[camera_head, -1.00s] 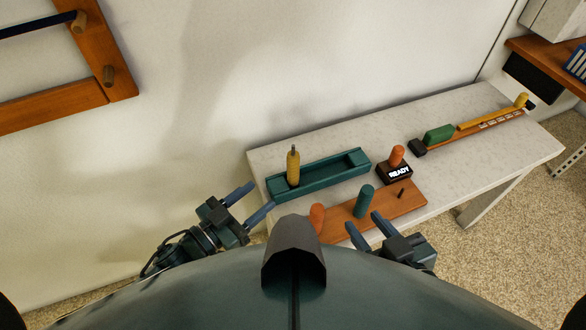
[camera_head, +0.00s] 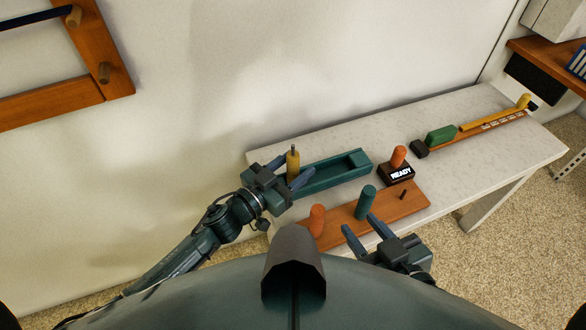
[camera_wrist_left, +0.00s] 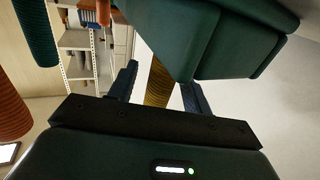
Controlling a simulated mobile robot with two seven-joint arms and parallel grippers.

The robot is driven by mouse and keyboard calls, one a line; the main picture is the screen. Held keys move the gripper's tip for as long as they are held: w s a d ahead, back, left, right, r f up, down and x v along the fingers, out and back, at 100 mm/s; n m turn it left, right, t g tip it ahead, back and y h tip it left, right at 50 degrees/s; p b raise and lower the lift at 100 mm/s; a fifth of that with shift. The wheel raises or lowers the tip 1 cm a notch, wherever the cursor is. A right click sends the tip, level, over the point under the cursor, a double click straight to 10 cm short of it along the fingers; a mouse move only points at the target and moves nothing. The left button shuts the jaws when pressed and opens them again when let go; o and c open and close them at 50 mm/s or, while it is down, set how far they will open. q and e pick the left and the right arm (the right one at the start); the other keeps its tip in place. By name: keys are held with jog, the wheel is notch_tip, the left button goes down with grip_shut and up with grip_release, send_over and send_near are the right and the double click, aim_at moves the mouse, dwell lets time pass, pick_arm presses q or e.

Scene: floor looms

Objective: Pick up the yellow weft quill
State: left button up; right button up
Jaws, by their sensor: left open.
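The yellow weft quill (camera_head: 293,167) stands upright at the left end of the green tray (camera_head: 325,176). My left gripper (camera_head: 291,169) is open, with a finger on either side of the quill. In the left wrist view the ribbed yellow quill (camera_wrist_left: 158,83) shows between the two fingers of the left gripper (camera_wrist_left: 158,90), with gaps to both. Its lower part is hidden behind the wrist in the head view. My right gripper (camera_head: 365,231) is open and empty at the front edge of the wooden board.
The wooden board (camera_head: 385,212) carries an orange quill (camera_head: 317,221), a teal quill (camera_head: 365,202) and a small dark peg. Behind it, another orange quill (camera_head: 398,156) stands on a block marked READY (camera_head: 397,175). A green block (camera_head: 440,135) and yellow bar lie further right.

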pick_arm(q)
jog(key=c, duration=1)
jog(key=shift+c, duration=0.2)
